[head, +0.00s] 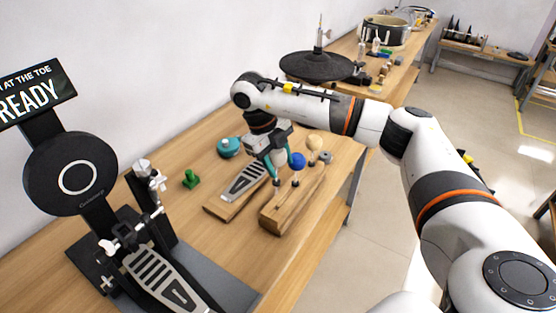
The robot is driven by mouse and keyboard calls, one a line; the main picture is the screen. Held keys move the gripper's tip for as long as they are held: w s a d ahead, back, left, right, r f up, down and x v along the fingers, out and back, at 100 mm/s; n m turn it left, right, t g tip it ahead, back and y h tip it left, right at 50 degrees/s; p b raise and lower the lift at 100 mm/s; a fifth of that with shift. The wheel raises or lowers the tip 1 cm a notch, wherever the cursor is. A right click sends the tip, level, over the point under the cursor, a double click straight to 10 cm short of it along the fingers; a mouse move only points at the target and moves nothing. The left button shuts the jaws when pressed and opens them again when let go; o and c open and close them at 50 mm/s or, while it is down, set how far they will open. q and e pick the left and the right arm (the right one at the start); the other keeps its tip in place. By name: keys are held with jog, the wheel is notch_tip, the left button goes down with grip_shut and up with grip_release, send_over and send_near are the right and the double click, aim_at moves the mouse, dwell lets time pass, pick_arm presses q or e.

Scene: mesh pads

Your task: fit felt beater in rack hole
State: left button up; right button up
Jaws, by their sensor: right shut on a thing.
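The rack (270,217) is a wooden block on the table, right of a small pedal plate. A blue-headed beater (298,160) and a cream-headed beater (315,141) stand up on it. My right gripper (279,165), with teal fingers, points down over the near left part of the rack. It is shut on a beater, which I take to be the felt beater; its head is mostly hidden by the fingers. A dark stem end (277,183) shows below, close to the rack top. I cannot tell whether it is in a hole. My left gripper is out of view.
A pedal plate (243,183) on a wooden base lies left of the rack. A large pedal with a round black pad (70,176) stands at left. A black cymbal (317,67) is behind.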

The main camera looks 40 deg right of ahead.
jog(key=shift+w+f, duration=0.1)
jog(key=shift+f, duration=0.1)
jog(key=shift+f+b, duration=3.2)
jog(key=shift+f, duration=1.4)
jog(key=o, duration=1.1)
jog(key=shift+r, duration=0.1)
send_near(276, 181)
jog(key=shift+w+d+f, duration=0.1)
jog(key=shift+d+f, duration=0.1)
jog(key=shift+f, duration=0.2)
